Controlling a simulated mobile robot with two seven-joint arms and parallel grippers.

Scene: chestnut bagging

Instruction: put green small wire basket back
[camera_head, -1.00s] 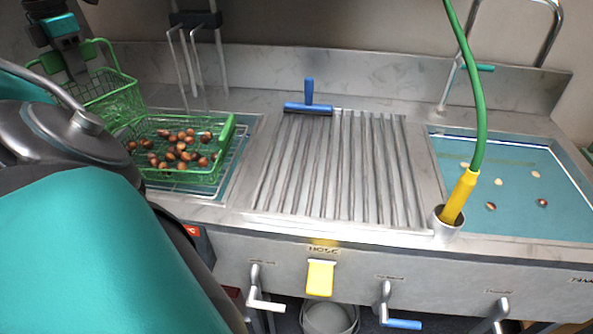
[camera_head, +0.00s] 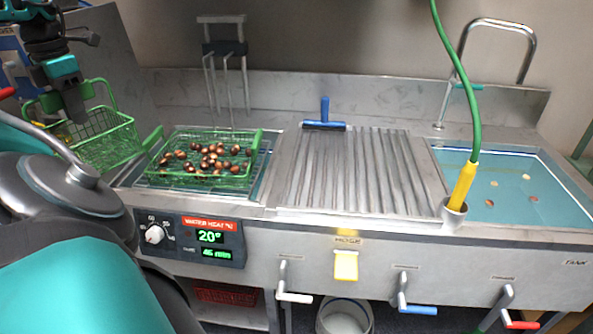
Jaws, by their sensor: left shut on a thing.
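The green small wire basket (camera_head: 106,141) hangs at the left in the head view. It looks empty, though some brown shows near its left rim. My left gripper (camera_head: 72,112) is shut on it and holds it tilted, up beside the left basin. A larger green wire basket (camera_head: 203,182) with several brown chestnuts lies on a rack in the left basin. Its left handle lies close to the small basket; I cannot tell if they touch. My right gripper is not in view.
A ribbed metal drainboard (camera_head: 343,170) with a blue squeegee (camera_head: 325,122) fills the middle. A right basin (camera_head: 510,187) holds water and a few chestnuts. A green hose (camera_head: 472,110) hangs at the right. A heater panel (camera_head: 200,238) is on the front.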

